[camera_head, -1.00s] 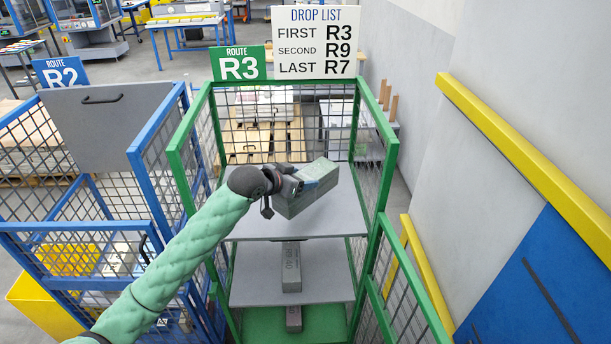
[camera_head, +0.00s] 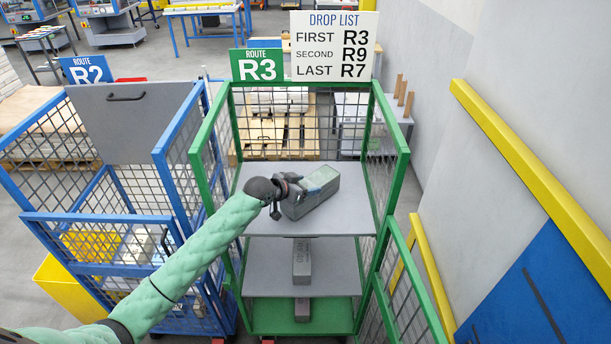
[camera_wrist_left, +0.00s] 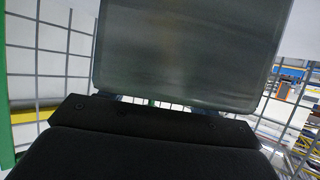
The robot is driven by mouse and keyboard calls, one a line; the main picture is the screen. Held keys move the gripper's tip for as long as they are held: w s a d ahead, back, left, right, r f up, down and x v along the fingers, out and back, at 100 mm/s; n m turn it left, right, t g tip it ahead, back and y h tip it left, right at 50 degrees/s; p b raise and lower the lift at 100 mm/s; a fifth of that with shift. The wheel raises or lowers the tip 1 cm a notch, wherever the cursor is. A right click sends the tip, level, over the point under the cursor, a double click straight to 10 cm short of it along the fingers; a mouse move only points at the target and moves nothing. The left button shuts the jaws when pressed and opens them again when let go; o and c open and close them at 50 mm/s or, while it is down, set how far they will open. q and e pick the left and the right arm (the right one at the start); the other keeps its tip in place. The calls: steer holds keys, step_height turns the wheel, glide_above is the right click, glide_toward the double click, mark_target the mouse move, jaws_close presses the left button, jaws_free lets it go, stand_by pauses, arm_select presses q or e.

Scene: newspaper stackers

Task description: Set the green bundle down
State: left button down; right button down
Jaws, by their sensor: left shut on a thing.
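The green bundle (camera_head: 322,197), a grey-green block with a pale green top, is over the top shelf (camera_head: 350,217) of the green R3 cage in the head view. It lies slantwise, and I cannot tell whether its underside touches the shelf. My left gripper (camera_head: 296,187) is shut on the near left end of the bundle. In the left wrist view the bundle (camera_wrist_left: 190,50) fills the upper middle, beyond the dark gripper body, whose fingers are mostly hidden. My right gripper is not in view.
Green mesh sides (camera_head: 389,165) enclose the shelf. Grey bundles (camera_head: 302,262) lie on the lower shelves. The blue R2 cage (camera_head: 150,222) stands close on the left, and a wall with a yellow rail (camera_head: 530,150) is on the right. The shelf around the bundle is bare.

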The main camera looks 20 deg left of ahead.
arm_select(q)
steer(key=shift+f, duration=0.15)
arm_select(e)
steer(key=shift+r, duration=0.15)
arm_select(q)
steer(key=shift+c, duration=1.8)
jaws_free()
steer(key=shift+f, duration=0.1)
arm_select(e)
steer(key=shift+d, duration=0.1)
arm_select(q)
steer(key=shift+s+a, duration=0.1)
steer(key=shift+s, duration=0.05)
steer(key=b+v, duration=0.4)
steer(key=v, duration=0.4)
steer(key=shift+s+a, duration=0.1)
steer(key=shift+s, duration=0.1)
steer(key=shift+b+v, duration=0.75)
steer(key=shift+v, duration=0.95)
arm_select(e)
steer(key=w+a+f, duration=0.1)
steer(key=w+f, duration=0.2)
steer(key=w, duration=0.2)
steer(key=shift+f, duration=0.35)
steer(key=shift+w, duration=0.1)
